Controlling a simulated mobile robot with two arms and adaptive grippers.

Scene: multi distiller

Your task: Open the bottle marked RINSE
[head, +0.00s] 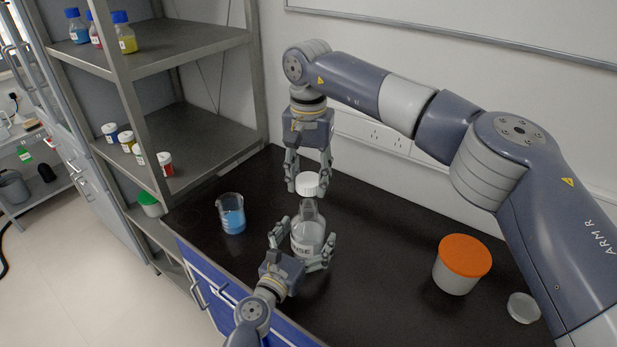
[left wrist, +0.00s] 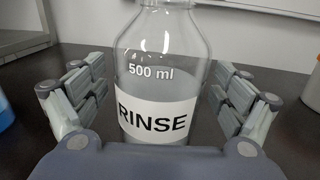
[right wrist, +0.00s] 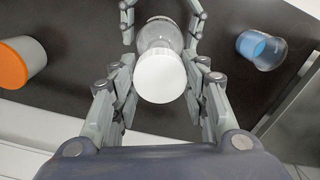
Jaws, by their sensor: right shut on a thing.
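The clear glass bottle marked RINSE (head: 307,232) stands upright on the dark bench; its label (left wrist: 153,120) faces the left wrist camera. My left gripper (head: 301,252) is low at the bottle, its fingers on both sides with small gaps to the glass, so it is open around it. My right gripper (head: 308,188) points down from above, shut on the white cap (head: 307,184). The cap also shows between its fingers in the right wrist view (right wrist: 160,77).
A beaker of blue liquid (head: 231,214) stands left of the bottle. A white tub with an orange lid (head: 464,262) and a small clear dish (head: 523,308) are at the right. A metal shelf (head: 180,140) rises at the left, with small bottles and jars.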

